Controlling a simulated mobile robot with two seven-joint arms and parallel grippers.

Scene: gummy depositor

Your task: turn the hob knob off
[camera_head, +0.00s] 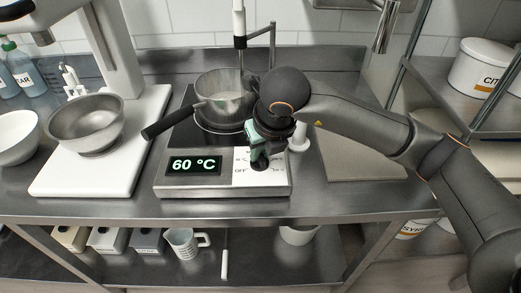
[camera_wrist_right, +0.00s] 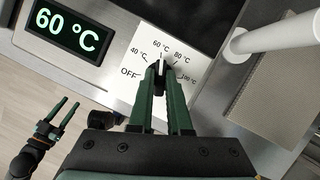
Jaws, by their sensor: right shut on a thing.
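The hob (camera_head: 215,187) stands on the steel counter, its lit display (camera_head: 194,165) reading 60 °C. Its white dial panel (camera_wrist_right: 138,68) is marked OFF, 40, 60, 80 and 100 °C. My right gripper (camera_head: 259,163) reaches down onto this panel. In the right wrist view its green fingers (camera_wrist_right: 160,75) are shut on the hob knob (camera_wrist_right: 159,67), which is mostly hidden between them. The knob's white mark appears to point near 60 °C. My left gripper (camera_wrist_right: 62,119) shows at the left of the right wrist view, its fingers apart and empty, away from the hob.
A saucepan (camera_head: 226,90) sits on the hob, its black handle (camera_head: 172,122) sticking out to the left. A steel bowl (camera_head: 86,120) stands on the white base to the left. A white upright post (camera_wrist_right: 270,36) stands beside the dial panel. A beige mat (camera_head: 352,155) lies at the right.

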